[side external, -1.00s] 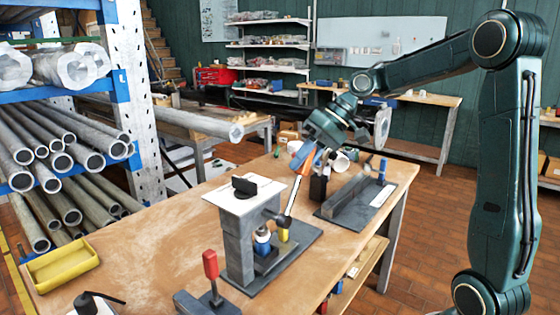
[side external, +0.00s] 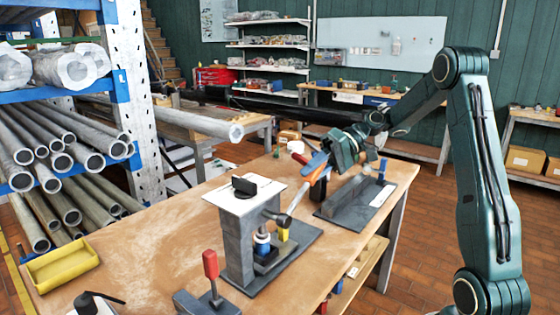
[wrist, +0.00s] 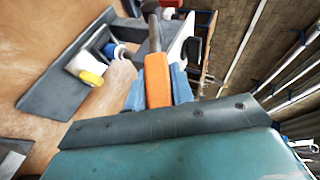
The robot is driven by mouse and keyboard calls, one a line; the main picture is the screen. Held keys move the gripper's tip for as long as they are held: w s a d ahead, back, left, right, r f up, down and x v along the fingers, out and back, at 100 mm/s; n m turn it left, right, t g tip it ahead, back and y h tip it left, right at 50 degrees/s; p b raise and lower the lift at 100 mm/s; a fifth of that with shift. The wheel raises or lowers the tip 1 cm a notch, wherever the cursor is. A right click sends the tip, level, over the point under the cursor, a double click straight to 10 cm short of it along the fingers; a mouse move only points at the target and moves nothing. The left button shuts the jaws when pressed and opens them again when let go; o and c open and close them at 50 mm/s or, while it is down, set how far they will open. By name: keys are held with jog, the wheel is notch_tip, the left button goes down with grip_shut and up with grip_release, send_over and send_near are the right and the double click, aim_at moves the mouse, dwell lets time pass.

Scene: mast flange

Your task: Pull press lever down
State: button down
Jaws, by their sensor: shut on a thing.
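The press (side external: 240,237) stands on the wooden table with a grey column, a pale top plate and a dark base. Its lever (side external: 293,203) slants up and right from the press head, with an orange handle at its outer end. My gripper (side external: 316,164) is at that end, its blue fingers around the handle. In the wrist view the orange handle (wrist: 158,80) lies between the two blue fingers, and my gripper (wrist: 158,88) is shut on it. A blue and white part and a yellow part (side external: 283,234) sit under the press head. My gripper hides part of the handle.
A dark fixture (side external: 357,198) stands on the table right of the press. A red-handled clamp (side external: 211,268) is in front, and a yellow tray (side external: 62,264) lies at the table's left. Pipe racks (side external: 70,150) stand at the far left.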

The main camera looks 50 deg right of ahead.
jog(key=shift+d+f, duration=0.1)
jog(key=shift+f, duration=0.1)
jog(key=c, duration=1.2)
grip_release()
jog(key=shift+r, duration=0.15)
